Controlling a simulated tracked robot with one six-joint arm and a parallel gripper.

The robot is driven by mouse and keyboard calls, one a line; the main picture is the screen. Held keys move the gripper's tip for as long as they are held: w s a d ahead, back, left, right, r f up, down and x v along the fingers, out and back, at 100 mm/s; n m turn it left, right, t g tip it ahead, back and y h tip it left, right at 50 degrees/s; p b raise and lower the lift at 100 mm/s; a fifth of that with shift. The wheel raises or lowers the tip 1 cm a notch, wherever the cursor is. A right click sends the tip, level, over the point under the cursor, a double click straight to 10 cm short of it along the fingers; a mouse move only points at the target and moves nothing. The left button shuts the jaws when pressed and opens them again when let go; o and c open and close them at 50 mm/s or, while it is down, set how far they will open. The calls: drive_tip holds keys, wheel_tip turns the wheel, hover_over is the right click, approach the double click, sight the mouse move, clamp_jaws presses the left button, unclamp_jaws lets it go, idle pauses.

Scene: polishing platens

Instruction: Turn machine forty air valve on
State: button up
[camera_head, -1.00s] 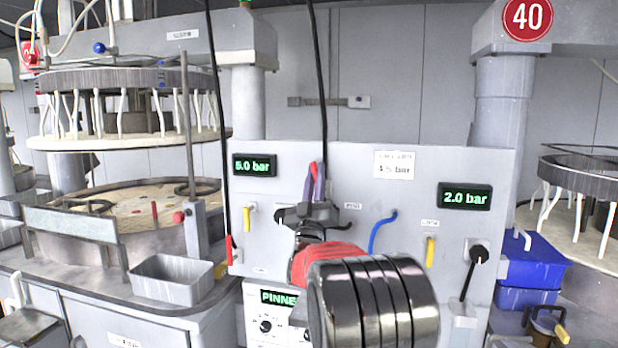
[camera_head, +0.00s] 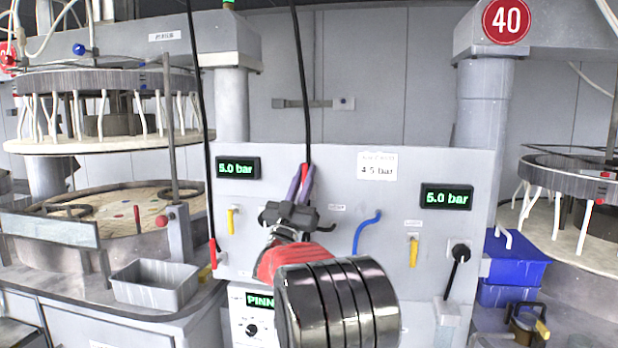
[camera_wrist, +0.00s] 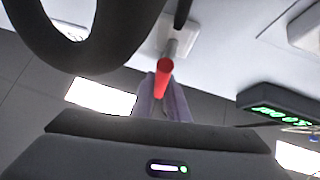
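The red 40 sign (camera_head: 507,20) is at the top right. Below it, the grey panel (camera_head: 340,225) carries a right display (camera_head: 446,198) reading 5.0 bar. Under that display, a yellow valve handle (camera_head: 413,252) hangs straight down. The panel's left display (camera_head: 238,168) also reads 5.0 bar, with another yellow handle (camera_head: 231,220) upright below it. My gripper (camera_head: 290,214) is in front of the middle of the panel, apart from and between the two yellow handles. Neither yellow handle is recognisable in the wrist view.
A blue hose (camera_head: 366,230) and a black lever (camera_head: 456,268) are on the panel. Blue bins (camera_head: 515,262) stand right, a grey tray (camera_head: 155,286) left.

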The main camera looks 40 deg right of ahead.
drive_tip(key=o, duration=0.4)
drive_tip(key=shift+o, duration=0.2)
drive_tip(key=shift+a+f, duration=0.1)
drive_tip(key=shift+s+a+f, duration=0.1)
drive_tip(key=shift+a+f, duration=0.2)
drive_tip(key=shift+f, duration=0.2)
drive_tip(key=v, duration=0.6)
drive_tip(key=shift+a+f, duration=0.2)
drive_tip(key=shift+a, duration=0.1)
drive_tip(key=shift+t, duration=0.3)
